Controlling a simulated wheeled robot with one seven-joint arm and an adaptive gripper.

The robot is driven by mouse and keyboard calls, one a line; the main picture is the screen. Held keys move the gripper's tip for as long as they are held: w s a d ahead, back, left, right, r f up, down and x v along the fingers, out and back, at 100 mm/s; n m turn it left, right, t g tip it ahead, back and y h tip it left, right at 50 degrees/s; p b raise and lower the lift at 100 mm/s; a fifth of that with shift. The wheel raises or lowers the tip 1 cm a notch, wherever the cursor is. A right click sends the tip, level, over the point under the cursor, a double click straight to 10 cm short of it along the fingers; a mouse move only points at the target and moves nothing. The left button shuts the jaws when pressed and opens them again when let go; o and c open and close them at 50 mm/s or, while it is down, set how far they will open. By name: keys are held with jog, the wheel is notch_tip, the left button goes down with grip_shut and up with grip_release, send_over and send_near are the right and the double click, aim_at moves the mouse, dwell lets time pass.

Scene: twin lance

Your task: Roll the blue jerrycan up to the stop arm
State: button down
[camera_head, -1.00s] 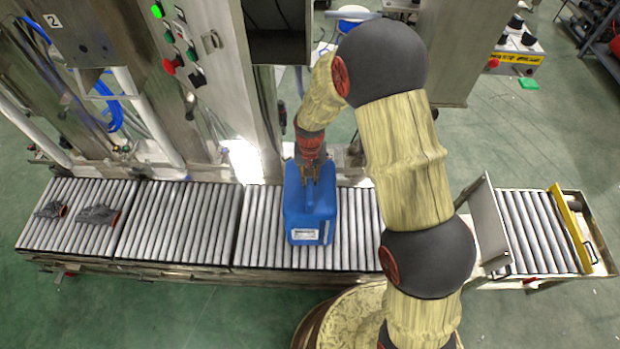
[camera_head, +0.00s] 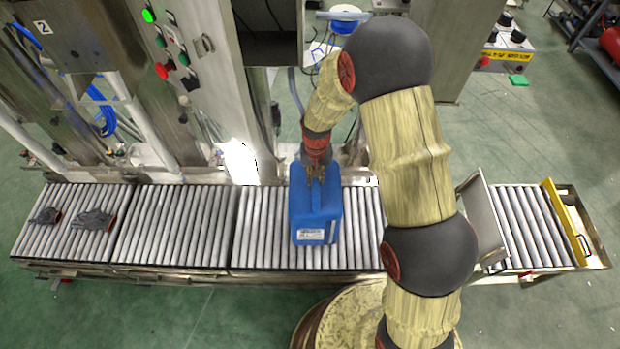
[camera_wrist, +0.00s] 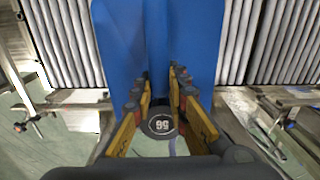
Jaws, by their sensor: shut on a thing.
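The blue jerrycan (camera_head: 316,212) stands upright on the conveyor rollers, a white label on its near side. It fills the top middle of the wrist view (camera_wrist: 155,40). My gripper (camera_head: 315,180) is shut on the top of the jerrycan from above. A yellow bar (camera_head: 565,222) crosses the right end of the conveyor. A grey upright plate (camera_head: 483,215) stands across the rollers between; I cannot tell which is the stop arm.
The roller conveyor (camera_head: 175,230) runs left to right. Two dark gloves (camera_head: 92,219) lie on its left end. Machine columns and a control panel (camera_head: 172,50) with buttons stand behind it.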

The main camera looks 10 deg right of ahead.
jog(key=s+d+p, duration=0.1)
jog(key=s+d, duration=0.2)
jog(key=d, duration=1.3)
jog(key=shift+s+d+f+p, duration=0.15)
jog(key=shift+s+p, duration=0.05)
jog(key=shift+p, duration=0.2)
dwell(0.8)
jog(key=shift+d, duration=0.1)
dwell(0.4)
jog(key=s+d, duration=0.2)
jog(key=d, duration=0.8)
jog(key=shift+p, duration=0.4)
jog(key=shift+s+d+f, duration=0.15)
jog(key=shift+s+d, duration=0.05)
jog(key=shift+d, duration=0.3)
jog(key=shift+s+d+f, duration=0.1)
jog(key=shift+s+d, duration=0.1)
jog(key=shift+d, duration=0.25)
dwell(1.1)
dwell(0.4)
jog(key=c, duration=2.1)
grip_release()
jog(key=o, duration=0.9)
jog(key=shift+w+d+r, duration=0.15)
jog(key=shift+w+r, duration=0.1)
jog(key=shift+w, duration=0.05)
jog(key=shift+c, duration=0.2)
